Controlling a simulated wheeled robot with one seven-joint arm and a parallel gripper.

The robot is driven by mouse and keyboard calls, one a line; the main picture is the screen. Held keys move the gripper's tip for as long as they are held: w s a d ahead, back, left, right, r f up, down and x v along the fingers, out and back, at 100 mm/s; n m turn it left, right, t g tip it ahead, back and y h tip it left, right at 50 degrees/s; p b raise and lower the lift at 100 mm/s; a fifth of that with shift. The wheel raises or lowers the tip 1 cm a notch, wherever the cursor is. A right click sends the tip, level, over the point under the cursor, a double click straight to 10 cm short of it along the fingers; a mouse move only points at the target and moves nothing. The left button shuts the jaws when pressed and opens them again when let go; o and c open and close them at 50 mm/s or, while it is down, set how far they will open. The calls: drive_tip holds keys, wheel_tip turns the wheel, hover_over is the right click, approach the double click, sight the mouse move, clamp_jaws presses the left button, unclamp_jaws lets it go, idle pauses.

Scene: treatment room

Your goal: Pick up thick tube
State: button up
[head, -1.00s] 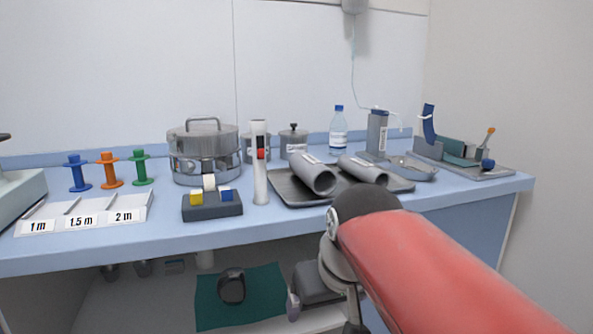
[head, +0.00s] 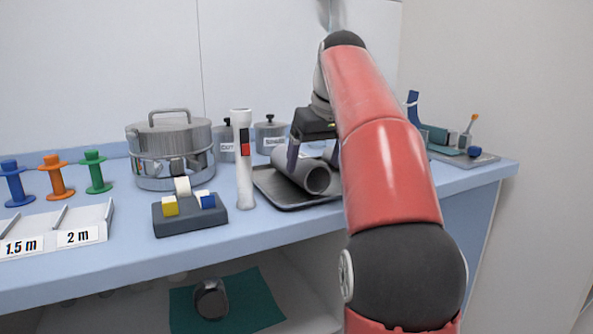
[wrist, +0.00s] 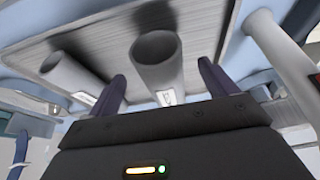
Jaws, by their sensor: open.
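The thick grey tube (head: 316,180) lies on its side on a dark grey tray (head: 268,189), its open end facing the front. My gripper (head: 314,155) is over this tube, open and pointing down, with one finger overlapping the tube in the head view. In the wrist view the thick tube (wrist: 158,62) shows between the two spread fingers (wrist: 163,73). I cannot tell how deep the fingers reach around it. A thinner grey tube (wrist: 68,76) lies beside it on the tray in the wrist view; my arm mostly hides it in the head view.
A white upright cylinder (head: 243,165) and a dark block with coloured pieces (head: 190,215) stand left of the tray. A steel pot (head: 170,150) and small lidded canisters (head: 270,137) stand behind. Coloured spools (head: 95,172) are at the left.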

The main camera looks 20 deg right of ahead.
drive_tip(key=x, duration=0.2)
drive_tip(key=b+x, duration=0.1)
drive_tip(key=x, duration=0.2)
drive_tip(key=shift+w, duration=0.25)
drive_tip(key=shift+r, duration=0.1)
drive_tip(key=c, duration=1.3)
